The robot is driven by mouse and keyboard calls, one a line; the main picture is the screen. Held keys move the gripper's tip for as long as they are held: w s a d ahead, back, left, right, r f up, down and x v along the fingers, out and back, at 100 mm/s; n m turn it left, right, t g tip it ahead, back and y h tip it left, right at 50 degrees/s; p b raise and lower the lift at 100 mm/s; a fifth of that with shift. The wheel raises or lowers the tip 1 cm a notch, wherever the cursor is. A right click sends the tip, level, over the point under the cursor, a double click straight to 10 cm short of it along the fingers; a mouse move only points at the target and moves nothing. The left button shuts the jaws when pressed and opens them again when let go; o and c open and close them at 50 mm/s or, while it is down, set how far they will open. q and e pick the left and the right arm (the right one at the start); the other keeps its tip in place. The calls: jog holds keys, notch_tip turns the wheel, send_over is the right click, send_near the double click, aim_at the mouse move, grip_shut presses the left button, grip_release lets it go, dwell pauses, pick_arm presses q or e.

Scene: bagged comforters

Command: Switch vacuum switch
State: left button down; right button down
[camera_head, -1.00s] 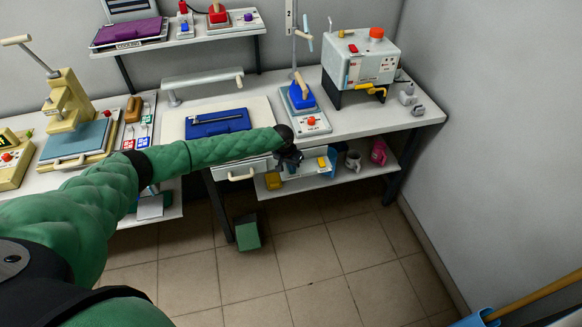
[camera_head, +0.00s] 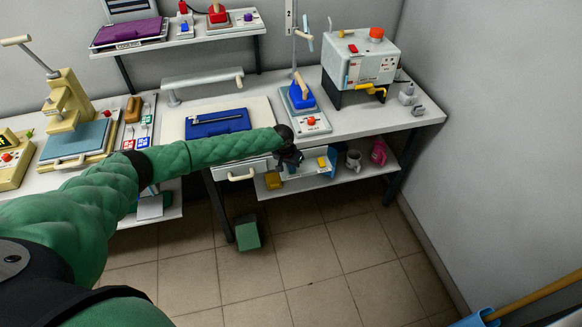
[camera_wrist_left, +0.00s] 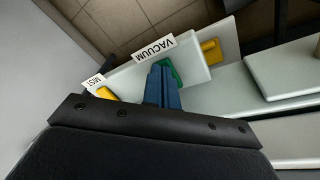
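My left gripper (camera_head: 291,157) is at the front edge of the bench, by a pale switch panel (camera_head: 309,166) below the bench top. In the left wrist view its blue fingers (camera_wrist_left: 162,88) look closed together. Their tips are at a green vacuum switch (camera_wrist_left: 175,72), beside a white label (camera_wrist_left: 154,48) reading VACUUM. The fingers partly cover the switch, and I cannot tell whether they touch it. A yellow switch (camera_wrist_left: 106,93) beside a MIST label (camera_wrist_left: 93,81) is to the left. My right gripper is not in view.
A steel machine with an orange knob (camera_head: 376,33) and a blue iron (camera_head: 301,95) stand on the bench. Another yellow part (camera_wrist_left: 211,50) is beside the panel. A mug (camera_head: 353,160) and a pink item (camera_head: 379,152) are on the lower shelf. The floor in front is mostly clear.

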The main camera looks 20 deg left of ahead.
pick_arm(q)
jog(key=shift+s+r+p, duration=0.1)
jog(key=shift+r+p, duration=0.1)
jog(key=shift+p, duration=0.25)
jog(key=shift+w+a+r+p, duration=0.15)
jog(key=shift+r+p, duration=0.25)
jog(key=shift+r, duration=0.3)
jog(key=shift+w+r+p, duration=0.1)
jog(key=shift+r+p, duration=0.35)
jog(key=shift+r, duration=0.2)
jog(key=shift+w+a+r+p, duration=0.15)
jog(key=shift+r+p, duration=0.25)
jog(key=shift+r, duration=0.3)
